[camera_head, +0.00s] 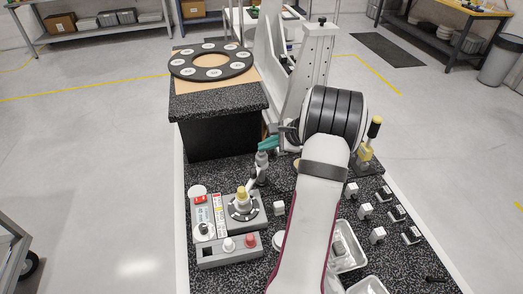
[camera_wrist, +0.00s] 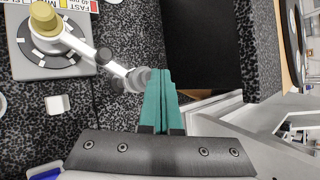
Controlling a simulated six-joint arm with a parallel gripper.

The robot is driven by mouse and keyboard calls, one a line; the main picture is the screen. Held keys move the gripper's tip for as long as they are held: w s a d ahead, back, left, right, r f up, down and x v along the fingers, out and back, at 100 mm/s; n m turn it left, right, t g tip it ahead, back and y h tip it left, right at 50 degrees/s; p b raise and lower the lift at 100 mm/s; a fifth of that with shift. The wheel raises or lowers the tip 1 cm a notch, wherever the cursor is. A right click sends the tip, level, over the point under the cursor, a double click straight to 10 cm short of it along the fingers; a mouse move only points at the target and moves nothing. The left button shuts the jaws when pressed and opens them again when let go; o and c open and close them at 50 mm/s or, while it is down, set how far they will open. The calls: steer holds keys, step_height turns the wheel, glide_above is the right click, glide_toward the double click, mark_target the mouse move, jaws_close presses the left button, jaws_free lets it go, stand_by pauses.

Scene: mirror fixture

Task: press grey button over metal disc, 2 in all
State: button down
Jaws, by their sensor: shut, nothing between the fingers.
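My gripper (camera_head: 268,145) has teal fingers, shut and empty, above the black speckled worktop near the dark block. The shut fingers fill the middle of the wrist view (camera_wrist: 162,95). Their tips lie beside a rounded grey end piece (camera_wrist: 137,80) on a pale rod; I cannot tell whether they touch it. A grey control box (camera_head: 215,254) stands at the front left with a pale grey button (camera_head: 228,244) and a red button (camera_head: 250,240). I cannot make out a metal disc under the pale button.
A dial unit (camera_head: 236,214) with a yellow knob (camera_head: 242,193) stands behind the box. A switch panel (camera_head: 201,218) is to its left. A black ring (camera_head: 181,62) lies on the dark block. White cubes, dark blocks and metal trays (camera_head: 350,262) lie right of my arm.

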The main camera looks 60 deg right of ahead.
steer(key=shift+f, duration=0.15)
stand_by(0.4)
steer(key=shift+r, duration=1)
steer(key=shift+r, duration=2.5)
step_height(320, 180, up, 4)
steer(key=shift+f, duration=0.1)
stand_by(0.3)
